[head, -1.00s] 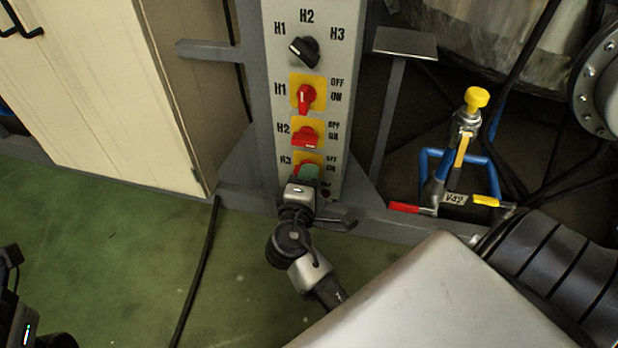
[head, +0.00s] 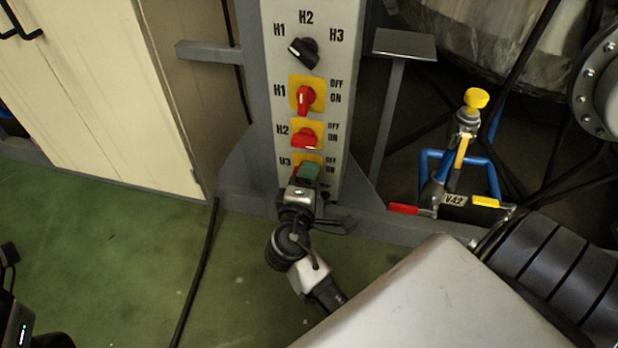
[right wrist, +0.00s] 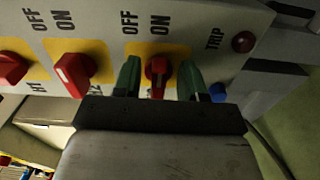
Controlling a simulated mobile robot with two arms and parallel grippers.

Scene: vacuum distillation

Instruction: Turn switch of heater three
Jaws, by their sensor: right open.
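The heater three switch is a red knob on a yellow plate (head: 299,160) marked H3, lowest of the column of knobs. My right gripper (head: 307,173) reaches it from below and hides most of the knob in the head view. In the right wrist view the red H3 knob (right wrist: 158,73) stands between the two green fingertips of my right gripper (right wrist: 159,78). The jaws are open, one finger on each side, with a visible gap to the knob. A dark part of my left arm shows at the lower left edge of the head view; its jaws cannot be made out.
Above are the red H2 knob (head: 306,136), the red H1 knob (head: 305,99) and a black selector knob (head: 304,51). A red TRIP lamp (right wrist: 243,41) and a blue part (right wrist: 218,93) are beside H3. A valve with a yellow knob (head: 476,98) stands right.

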